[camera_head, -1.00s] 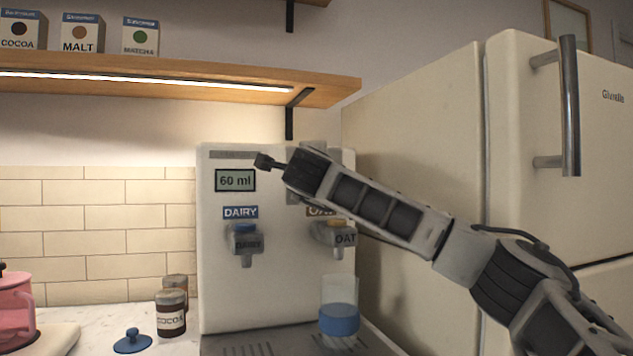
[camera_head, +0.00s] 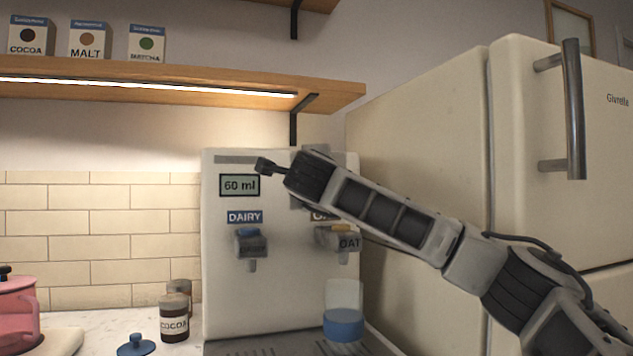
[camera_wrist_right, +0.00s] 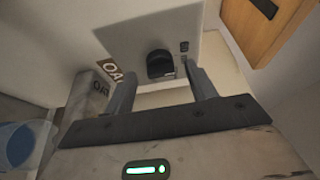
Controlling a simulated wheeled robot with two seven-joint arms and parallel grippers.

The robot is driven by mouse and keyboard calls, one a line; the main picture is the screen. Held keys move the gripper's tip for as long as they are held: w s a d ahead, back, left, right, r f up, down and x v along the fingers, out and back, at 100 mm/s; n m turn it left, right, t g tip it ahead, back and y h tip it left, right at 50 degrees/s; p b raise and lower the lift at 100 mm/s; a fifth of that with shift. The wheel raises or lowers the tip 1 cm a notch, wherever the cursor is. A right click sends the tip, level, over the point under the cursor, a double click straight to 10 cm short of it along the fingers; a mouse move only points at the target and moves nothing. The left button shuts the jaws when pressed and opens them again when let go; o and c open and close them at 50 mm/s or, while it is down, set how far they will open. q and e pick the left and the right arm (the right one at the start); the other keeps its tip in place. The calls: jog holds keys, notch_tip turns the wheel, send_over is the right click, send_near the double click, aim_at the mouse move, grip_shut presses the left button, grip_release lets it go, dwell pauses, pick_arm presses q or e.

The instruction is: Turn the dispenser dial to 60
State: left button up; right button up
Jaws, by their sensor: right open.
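The white dispenser (camera_head: 222,275) stands against the wall, and its display (camera_head: 240,185) reads 60 ml. The dial (camera_wrist_right: 160,64) is a black knob on a grey plate in the right wrist view; my arm hides it in the head view. My right gripper (camera_wrist_right: 155,74) is open, its two fingers on either side of the dial's near side. I cannot tell whether they touch it. My left gripper is not in view.
Dairy (camera_head: 250,243) and oat (camera_head: 338,238) spouts sit below the display. The fridge (camera_head: 420,140) is close on the right. A cocoa jar (camera_head: 174,318) and blue lid (camera_head: 136,345) are at left.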

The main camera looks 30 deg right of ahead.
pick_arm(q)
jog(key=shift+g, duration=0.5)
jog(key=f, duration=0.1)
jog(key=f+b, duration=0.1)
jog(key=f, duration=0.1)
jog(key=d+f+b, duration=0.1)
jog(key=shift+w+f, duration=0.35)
pick_arm(e)
jog(key=v, duration=1.4)
